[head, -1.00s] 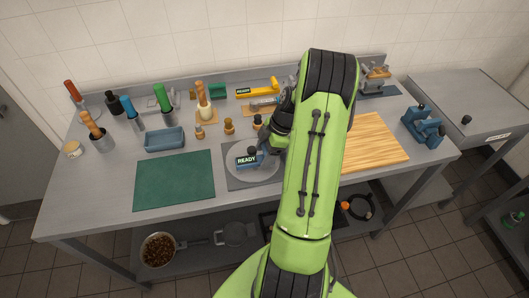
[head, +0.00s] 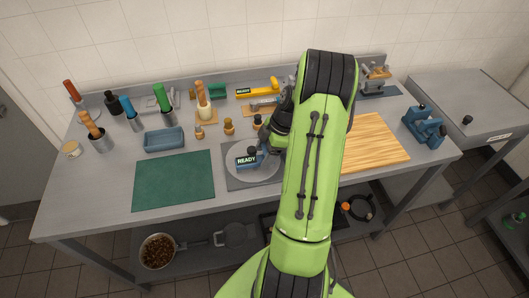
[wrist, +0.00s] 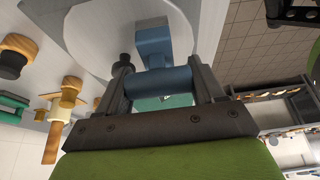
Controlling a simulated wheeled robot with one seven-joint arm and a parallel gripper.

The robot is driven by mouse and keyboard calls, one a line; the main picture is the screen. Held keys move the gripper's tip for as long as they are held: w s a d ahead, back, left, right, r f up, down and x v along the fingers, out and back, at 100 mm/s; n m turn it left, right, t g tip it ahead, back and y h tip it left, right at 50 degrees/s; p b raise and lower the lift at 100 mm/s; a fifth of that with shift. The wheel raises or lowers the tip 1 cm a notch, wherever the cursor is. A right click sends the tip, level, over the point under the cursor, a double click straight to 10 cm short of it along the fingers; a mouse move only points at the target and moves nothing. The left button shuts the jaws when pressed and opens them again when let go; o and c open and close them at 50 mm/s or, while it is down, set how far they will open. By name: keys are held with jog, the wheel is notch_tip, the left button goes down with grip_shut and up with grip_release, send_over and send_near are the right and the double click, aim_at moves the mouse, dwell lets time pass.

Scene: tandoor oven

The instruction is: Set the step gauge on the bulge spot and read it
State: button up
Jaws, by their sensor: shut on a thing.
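The blue step gauge (head: 250,160) has a small screen reading READY. It is over the round grey disc (head: 233,174), left of centre on it; I cannot tell whether its foot touches the disc. My gripper (wrist: 163,84) is shut on the gauge's blue bar (wrist: 160,82) in the wrist view, one finger on each side. In the head view my arm hides most of the gripper and the right part of the disc. No distinct bulge spot can be made out on the disc.
A green mat (head: 174,181) is left and a wooden board (head: 375,145) right.

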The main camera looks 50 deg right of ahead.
jog(key=shift+f+b, duration=0.7)
jog(key=shift+f, duration=0.05)
jog(key=o, duration=1.5)
jog(key=shift+r, duration=0.1)
jog(key=p+v, duration=0.5)
jog(key=v, duration=0.3)
